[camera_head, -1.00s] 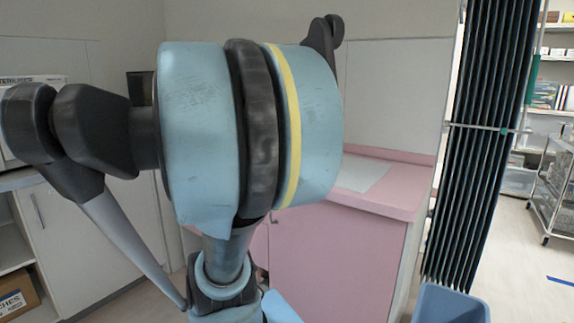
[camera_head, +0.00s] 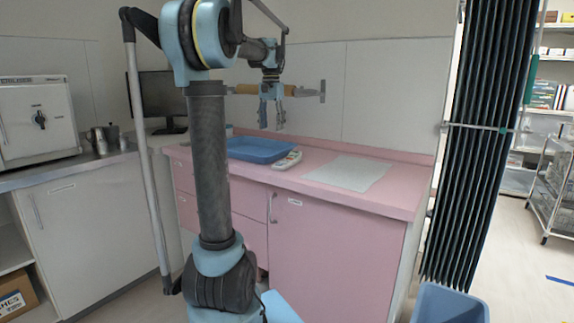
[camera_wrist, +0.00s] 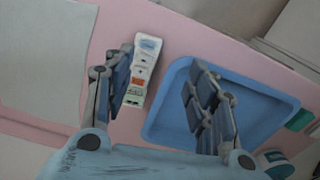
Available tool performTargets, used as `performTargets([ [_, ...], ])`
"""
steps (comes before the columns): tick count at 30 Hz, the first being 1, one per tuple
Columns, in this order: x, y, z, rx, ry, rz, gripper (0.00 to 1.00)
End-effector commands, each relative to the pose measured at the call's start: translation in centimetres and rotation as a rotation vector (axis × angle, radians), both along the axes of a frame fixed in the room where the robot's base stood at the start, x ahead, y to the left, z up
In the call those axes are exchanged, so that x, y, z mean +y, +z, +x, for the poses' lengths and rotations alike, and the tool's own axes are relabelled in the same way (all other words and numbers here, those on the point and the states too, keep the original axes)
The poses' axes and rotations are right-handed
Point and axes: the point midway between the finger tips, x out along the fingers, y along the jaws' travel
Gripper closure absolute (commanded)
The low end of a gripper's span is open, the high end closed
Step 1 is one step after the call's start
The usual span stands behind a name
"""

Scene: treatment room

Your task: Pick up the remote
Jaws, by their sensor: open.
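The remote (camera_head: 287,160) is a slim white handset lying on the pink counter, just right of the blue tray (camera_head: 258,158). In the wrist view the remote (camera_wrist: 144,72) shows a bluish screen and orange and green buttons. The tray (camera_wrist: 158,128) is beside it there. My gripper (camera_head: 271,127) hangs pointing down above the counter, over the tray's right part near the remote. In the wrist view my gripper (camera_wrist: 165,105) has its fingers spread wide with nothing between them. The remote lies close to the left finger, below it and not touched.
A white sheet (camera_head: 349,172) lies on the counter to the right. A paper roll holder (camera_head: 305,91) is on the wall behind. A monitor (camera_head: 160,97), metal pots (camera_head: 103,137) and a white appliance (camera_head: 38,119) stand at left. A blue bin (camera_head: 450,305) is on the floor.

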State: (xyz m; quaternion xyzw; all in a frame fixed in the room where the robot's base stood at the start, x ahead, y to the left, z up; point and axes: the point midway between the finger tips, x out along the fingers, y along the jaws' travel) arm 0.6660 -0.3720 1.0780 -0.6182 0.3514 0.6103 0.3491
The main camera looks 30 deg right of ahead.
Motion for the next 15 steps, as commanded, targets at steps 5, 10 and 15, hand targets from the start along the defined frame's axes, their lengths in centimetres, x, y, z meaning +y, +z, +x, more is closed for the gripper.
performTargets([
  [5,-3.4,0.7,0.1,0.007,-0.062,0.008,0.48],
  [10,-4.1,-0.2,0.1,0.009,-0.075,0.009,0.48],
  [15,-4.1,-3.0,0.1,0.009,-0.074,0.009,0.48],
])
